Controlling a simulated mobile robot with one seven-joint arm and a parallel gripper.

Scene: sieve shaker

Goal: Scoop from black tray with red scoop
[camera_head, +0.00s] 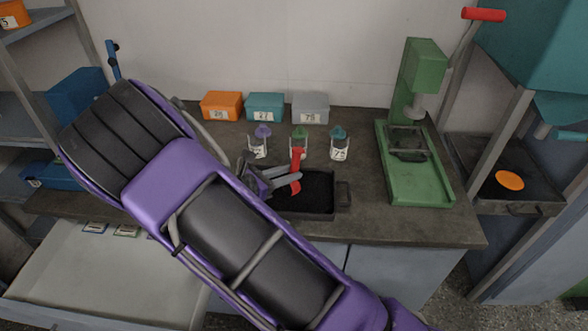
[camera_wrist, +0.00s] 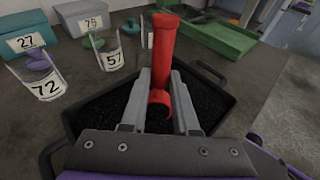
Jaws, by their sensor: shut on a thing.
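The black tray (camera_head: 318,213) sits on the dark worktop and holds dark granular material; its rim also shows in the wrist view (camera_wrist: 226,98). The red scoop (camera_head: 297,158) is over the tray, with its handle pointing up and away in the wrist view (camera_wrist: 164,45). My gripper (camera_head: 290,182) is shut on the scoop; in the wrist view its two grey fingers (camera_wrist: 158,92) lie on either side of the scoop's lower part. The scoop's lower end is partly hidden by the fingers, so I cannot tell whether it touches the material or holds any.
Small clear containers labelled 72 (camera_wrist: 42,84), 57 (camera_wrist: 111,58) and 75 (camera_head: 340,148) stand behind the tray. Orange (camera_head: 221,106), teal (camera_head: 265,107) and grey (camera_head: 310,108) boxes stand along the wall. A green press (camera_head: 420,180) is to the right.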

